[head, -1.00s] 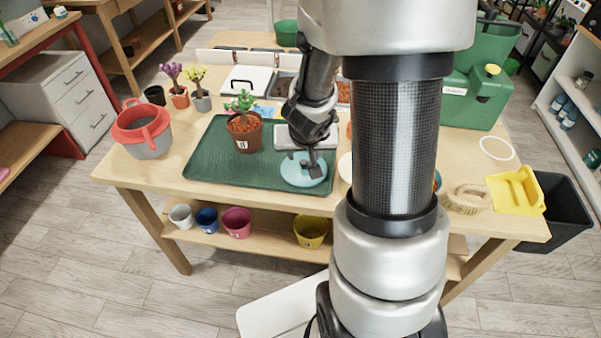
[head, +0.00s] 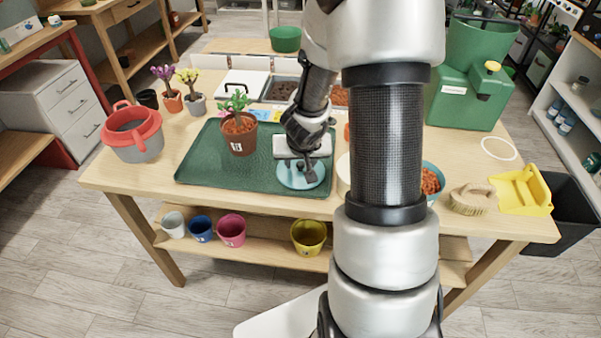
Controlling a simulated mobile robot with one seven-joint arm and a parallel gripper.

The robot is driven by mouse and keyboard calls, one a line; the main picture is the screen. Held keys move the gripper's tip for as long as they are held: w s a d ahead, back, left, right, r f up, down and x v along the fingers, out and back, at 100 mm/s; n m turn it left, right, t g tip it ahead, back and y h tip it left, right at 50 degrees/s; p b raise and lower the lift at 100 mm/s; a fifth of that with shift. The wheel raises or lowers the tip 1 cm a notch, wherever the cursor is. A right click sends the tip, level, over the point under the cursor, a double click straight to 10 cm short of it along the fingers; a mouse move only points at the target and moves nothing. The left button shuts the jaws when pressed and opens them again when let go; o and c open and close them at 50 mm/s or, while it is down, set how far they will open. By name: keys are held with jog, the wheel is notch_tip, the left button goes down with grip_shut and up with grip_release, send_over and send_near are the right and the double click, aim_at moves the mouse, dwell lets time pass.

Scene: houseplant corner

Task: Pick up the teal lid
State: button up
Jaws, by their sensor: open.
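The teal lid (head: 290,178) is a round, light blue-green disc. It lies on the right front part of the dark green tray (head: 215,181) on the wooden table. A dark knob shape shows around its middle, but I cannot tell the knob from my fingertips there. My gripper (head: 309,172) points down over the lid and hides part of it. The jaws are open. I cannot tell whether the fingers touch the lid.
A potted plant (head: 239,143) stands on the tray left of my gripper. A white block (head: 284,148) lies just behind the lid. A teal bowl (head: 432,190) with orange-red bits stands right of my arm. A brush (head: 470,202) and yellow dustpan (head: 524,192) lie farther right.

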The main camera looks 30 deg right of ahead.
grip_shut()
